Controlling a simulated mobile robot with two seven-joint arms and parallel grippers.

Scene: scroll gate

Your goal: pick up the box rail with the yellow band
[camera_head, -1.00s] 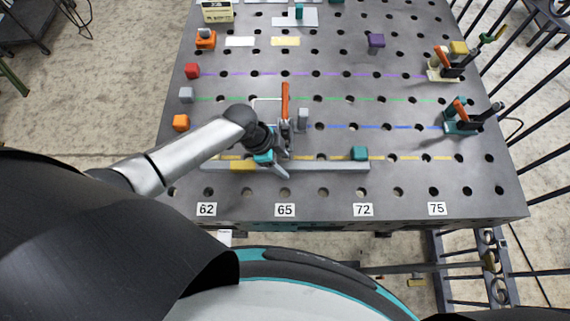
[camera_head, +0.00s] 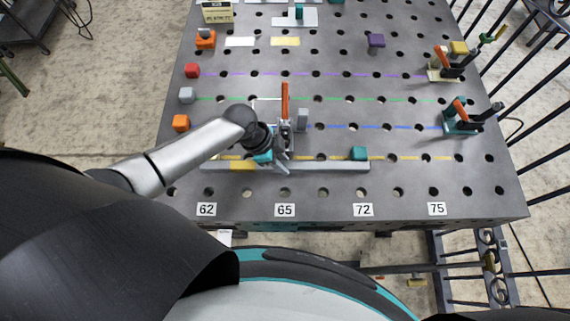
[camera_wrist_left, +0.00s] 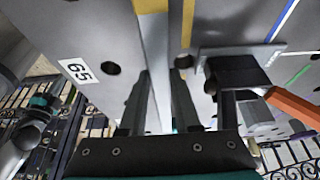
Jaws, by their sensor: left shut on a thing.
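The grey box rail (camera_head: 325,166) lies lengthwise across the front part of the table, along the yellow dashed line. Its yellow band (camera_head: 243,165) is near its left end. My left gripper (camera_head: 279,166) is at the rail, just right of the band, with its fingers pointing down. In the left wrist view the rail (camera_wrist_left: 156,50) runs between the two fingers (camera_wrist_left: 158,105), with the yellow band (camera_wrist_left: 151,5) at the top edge. The left gripper is shut on the rail. The rail still appears to be at table level. My right gripper is out of view.
A clamp with an orange handle (camera_head: 285,100) stands right behind the left gripper, with a grey block (camera_head: 303,119) beside it. A teal block (camera_head: 359,153) stands by the rail's right part. More clamps (camera_head: 461,117) stand at the right edge. The table's middle right is mostly clear.

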